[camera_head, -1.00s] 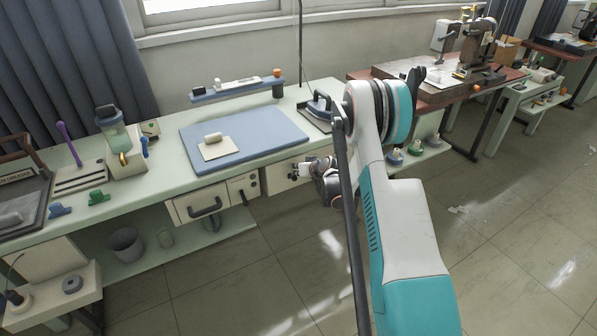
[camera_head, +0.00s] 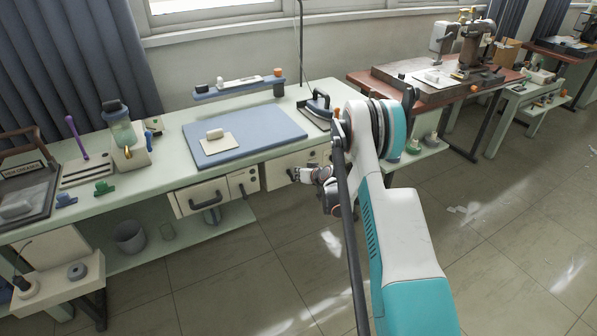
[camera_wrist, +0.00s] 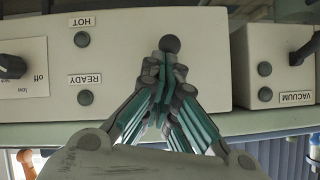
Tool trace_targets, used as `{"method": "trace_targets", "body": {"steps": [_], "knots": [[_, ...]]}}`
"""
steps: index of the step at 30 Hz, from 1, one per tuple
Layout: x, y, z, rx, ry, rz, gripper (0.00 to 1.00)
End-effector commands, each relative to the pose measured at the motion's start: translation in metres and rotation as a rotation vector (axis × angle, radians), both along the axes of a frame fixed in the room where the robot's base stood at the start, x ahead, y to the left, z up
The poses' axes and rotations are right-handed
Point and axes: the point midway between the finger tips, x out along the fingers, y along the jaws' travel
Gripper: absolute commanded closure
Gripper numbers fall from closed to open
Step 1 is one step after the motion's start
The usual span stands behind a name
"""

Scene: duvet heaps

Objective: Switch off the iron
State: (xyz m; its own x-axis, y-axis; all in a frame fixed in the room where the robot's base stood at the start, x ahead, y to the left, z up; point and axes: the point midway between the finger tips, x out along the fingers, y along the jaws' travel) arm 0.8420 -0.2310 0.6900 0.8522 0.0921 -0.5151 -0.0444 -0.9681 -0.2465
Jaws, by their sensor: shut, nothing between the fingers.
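The iron (camera_head: 318,103) rests at the back right of the pale green bench, partly hidden by my arm. A cream control box (camera_wrist: 120,60) under the bench front fills much of the wrist view, upside down. It has a dark knob (camera_wrist: 12,66) at the left with "off" and "low" marks, and round lamps (camera_wrist: 83,40) labelled HOT and READY. My gripper (camera_wrist: 170,68) is shut and empty, in front of the box, right of the knob in that view. A dark round piece (camera_wrist: 169,43) shows at its fingertips; whether it touches is unclear. My gripper also shows in the head view (camera_head: 297,175).
A second box labelled VACUUM (camera_wrist: 275,75) with a dark lever sits at the right in the wrist view. On the bench are a blue mat (camera_head: 265,135) and a bottle (camera_head: 118,125). The floor in front is open.

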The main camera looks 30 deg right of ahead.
Motion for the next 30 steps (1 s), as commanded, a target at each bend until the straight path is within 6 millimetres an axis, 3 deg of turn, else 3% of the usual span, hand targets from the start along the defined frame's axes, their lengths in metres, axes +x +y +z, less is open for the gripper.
{"method": "trace_targets", "body": {"steps": [15, 30], "knots": [[-0.007, -0.001, -0.024, 0.000, 0.000, 0.000, 1.00], [-0.008, -0.001, -0.027, 0.000, 0.000, 0.000, 1.00]]}}
